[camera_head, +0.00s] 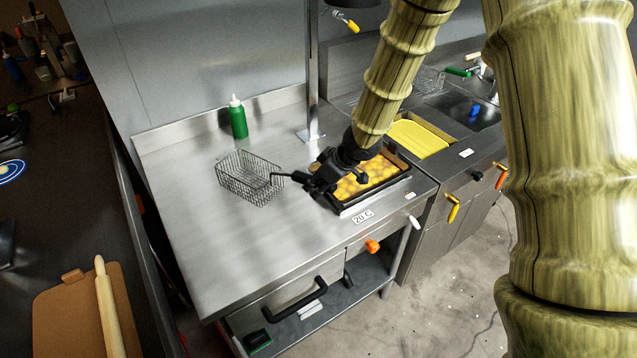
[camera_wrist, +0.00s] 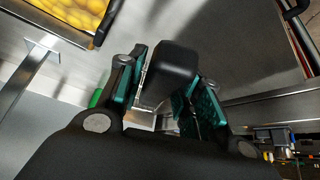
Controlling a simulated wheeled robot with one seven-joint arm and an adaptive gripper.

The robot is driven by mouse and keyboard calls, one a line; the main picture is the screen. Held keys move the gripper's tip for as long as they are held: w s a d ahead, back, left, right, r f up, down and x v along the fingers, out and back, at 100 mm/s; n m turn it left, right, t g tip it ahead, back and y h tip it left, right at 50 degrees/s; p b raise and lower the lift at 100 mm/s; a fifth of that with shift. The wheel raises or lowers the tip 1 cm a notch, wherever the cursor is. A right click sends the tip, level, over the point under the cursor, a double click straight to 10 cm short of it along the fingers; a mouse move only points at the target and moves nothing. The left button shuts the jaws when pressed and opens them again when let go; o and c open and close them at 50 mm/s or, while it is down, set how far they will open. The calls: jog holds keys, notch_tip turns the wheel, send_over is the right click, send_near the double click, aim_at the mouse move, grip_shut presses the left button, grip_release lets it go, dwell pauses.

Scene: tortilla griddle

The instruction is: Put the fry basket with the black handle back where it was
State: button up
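The wire fry basket (camera_head: 250,180) is at the middle of the steel counter, left of the fryer well with yellow pieces. I cannot tell whether it rests on the counter or hangs just above it. Its black handle points right, to my gripper (camera_head: 316,181), which is beside the well's left edge. In the wrist view the black handle (camera_wrist: 170,65) lies between the two teal-padded fingers, which appear closed on it. The basket's mesh is hidden by the gripper there.
The fryer well (camera_head: 347,208) holds many yellow pieces. A green bottle (camera_head: 238,118) stands at the back, near a metal post (camera_head: 312,90). A yellow-filled basin (camera_head: 420,138) and a green-handled basket (camera_head: 430,78) are to the right. The counter's front left (camera_head: 220,250) is clear.

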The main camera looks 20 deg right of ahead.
jog(key=shift+o, duration=0.5)
jog(key=shift+r, duration=0.15)
jog(key=shift+s+d+r, duration=0.1)
jog(key=shift+d+r, duration=0.05)
jog(key=shift+r, duration=0.1)
jog(key=p+v, duration=0.3)
jog(key=v, duration=0.8)
dwell(0.8)
